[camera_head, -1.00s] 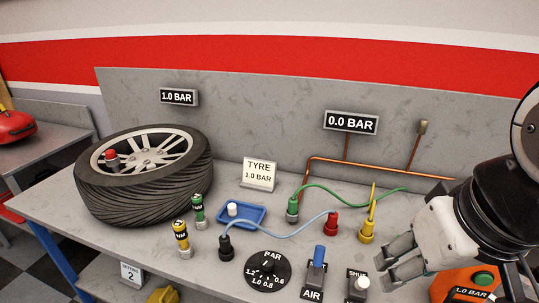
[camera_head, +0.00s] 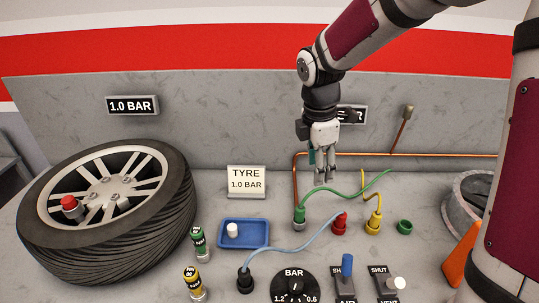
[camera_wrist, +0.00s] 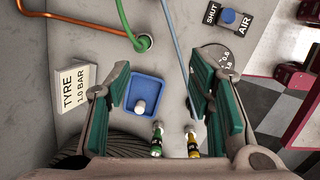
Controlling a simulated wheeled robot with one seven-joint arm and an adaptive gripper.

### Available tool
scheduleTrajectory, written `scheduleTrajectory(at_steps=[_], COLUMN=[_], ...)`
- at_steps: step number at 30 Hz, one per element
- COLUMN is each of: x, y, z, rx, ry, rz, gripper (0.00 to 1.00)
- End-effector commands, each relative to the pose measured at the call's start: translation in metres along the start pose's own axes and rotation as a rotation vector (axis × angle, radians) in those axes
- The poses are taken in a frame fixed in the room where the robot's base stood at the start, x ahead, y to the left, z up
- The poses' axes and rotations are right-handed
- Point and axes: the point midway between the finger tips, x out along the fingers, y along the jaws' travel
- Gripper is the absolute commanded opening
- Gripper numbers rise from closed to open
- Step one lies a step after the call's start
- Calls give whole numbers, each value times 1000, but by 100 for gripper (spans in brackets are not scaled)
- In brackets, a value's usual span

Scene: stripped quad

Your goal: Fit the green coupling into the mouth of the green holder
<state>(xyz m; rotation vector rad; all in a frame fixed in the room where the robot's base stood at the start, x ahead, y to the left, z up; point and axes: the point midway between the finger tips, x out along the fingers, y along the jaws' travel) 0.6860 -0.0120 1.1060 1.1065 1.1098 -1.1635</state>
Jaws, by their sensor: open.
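A green coupling (camera_head: 299,215) with a pale metal base stands upright on the bench at the near end of a green hose; it also shows in the wrist view (camera_wrist: 143,42). A short green ring-shaped holder (camera_head: 404,227) with an open, dark mouth stands to the right of the yellow fitting, apart from the coupling. My gripper (camera_head: 325,178) points down, open and empty, above the back of the bench, up and right of the coupling. In the wrist view its spread teal-padded fingers (camera_wrist: 158,80) hold nothing, and the coupling shows beyond them.
A red fitting (camera_head: 339,224) and a yellow fitting (camera_head: 373,223) stand between coupling and holder. A blue hose (camera_head: 290,249) crosses in front. A blue tray (camera_head: 262,243), labelled cylinders and a tyre (camera_head: 165,228) lie left. Copper pipe (camera_head: 440,155) runs behind.

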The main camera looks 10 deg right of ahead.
Motion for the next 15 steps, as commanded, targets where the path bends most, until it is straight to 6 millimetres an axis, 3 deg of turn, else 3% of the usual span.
scheduleTrajectory(at_steps=[6, 15], x=[47, 79], y=[32, 46], z=[-7, -12], rx=[-336, -519], ry=[79, 130], rz=[-34, -32], gripper=[48, 48])
